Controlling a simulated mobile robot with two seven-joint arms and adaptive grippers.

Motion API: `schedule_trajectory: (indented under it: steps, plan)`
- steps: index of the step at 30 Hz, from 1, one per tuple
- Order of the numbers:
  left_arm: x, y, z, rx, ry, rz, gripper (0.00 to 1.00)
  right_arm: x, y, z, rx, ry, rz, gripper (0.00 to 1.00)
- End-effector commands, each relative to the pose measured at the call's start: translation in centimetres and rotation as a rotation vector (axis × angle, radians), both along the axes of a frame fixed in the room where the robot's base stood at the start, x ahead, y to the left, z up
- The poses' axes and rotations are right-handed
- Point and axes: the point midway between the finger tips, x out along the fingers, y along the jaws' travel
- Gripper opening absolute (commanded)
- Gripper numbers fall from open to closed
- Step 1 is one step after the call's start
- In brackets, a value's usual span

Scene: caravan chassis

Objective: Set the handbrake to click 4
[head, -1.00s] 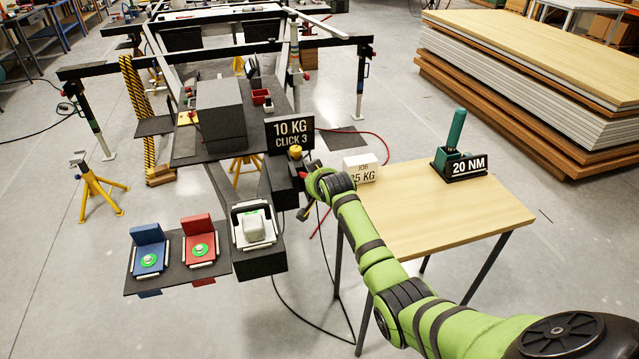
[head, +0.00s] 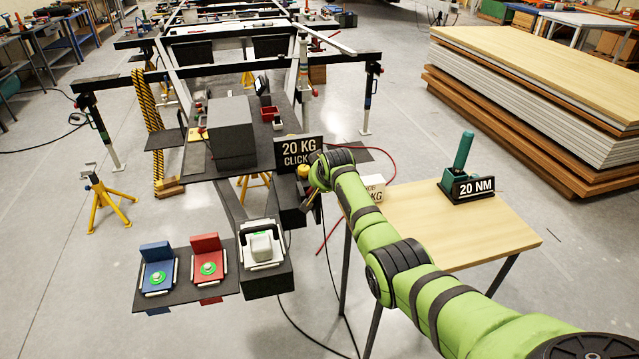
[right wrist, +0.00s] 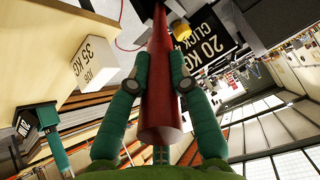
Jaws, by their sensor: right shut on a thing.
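The red handbrake lever (right wrist: 158,115) runs up the middle of the right wrist view. My right gripper (right wrist: 158,75) has a finger on each side of it and is shut on it. In the head view my green arm hides the gripper and most of the lever. A black sign (head: 299,152) by the lever reads 20 KG and CLICK; my arm covers its end. The sign also shows tilted in the right wrist view (right wrist: 203,38), where I cannot read the click number surely. A yellow knob (head: 303,171) sits below the sign. My left gripper is out of view.
A wooden table (head: 430,235) right of the lever holds a white 35 KG block (right wrist: 92,62) and a teal tool with a 20 NM sign (head: 473,187). Blue (head: 157,252) and red (head: 206,244) brackets stand on the front plate. The chassis extends behind.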

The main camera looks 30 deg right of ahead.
Motion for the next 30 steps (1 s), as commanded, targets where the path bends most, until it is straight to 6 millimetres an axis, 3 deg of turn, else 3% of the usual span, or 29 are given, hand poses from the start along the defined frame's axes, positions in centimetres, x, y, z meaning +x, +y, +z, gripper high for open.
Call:
schedule_trajectory:
  steps: [2, 3, 5, 19, 30]
  plan:
    - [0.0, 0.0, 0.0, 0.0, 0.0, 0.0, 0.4, 0.2, -0.1, 0.3, -0.003, -0.01, -0.001, 0.0]
    - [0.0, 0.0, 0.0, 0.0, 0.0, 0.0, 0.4, 0.2, -0.1, 0.3, -0.003, -0.01, -0.001, 0.25]
    - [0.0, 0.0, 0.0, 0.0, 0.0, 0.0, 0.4, 0.2, -0.1, 0.3, -0.003, -0.01, -0.001, 0.45]
    - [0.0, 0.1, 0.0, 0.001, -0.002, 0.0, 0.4, -0.2, 0.0, 0.4, 0.0, -0.003, 0.0, 0.45]
    - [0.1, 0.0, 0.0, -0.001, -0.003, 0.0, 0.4, -2.9, 0.7, 3.5, -0.003, -0.005, 0.0, 0.45]
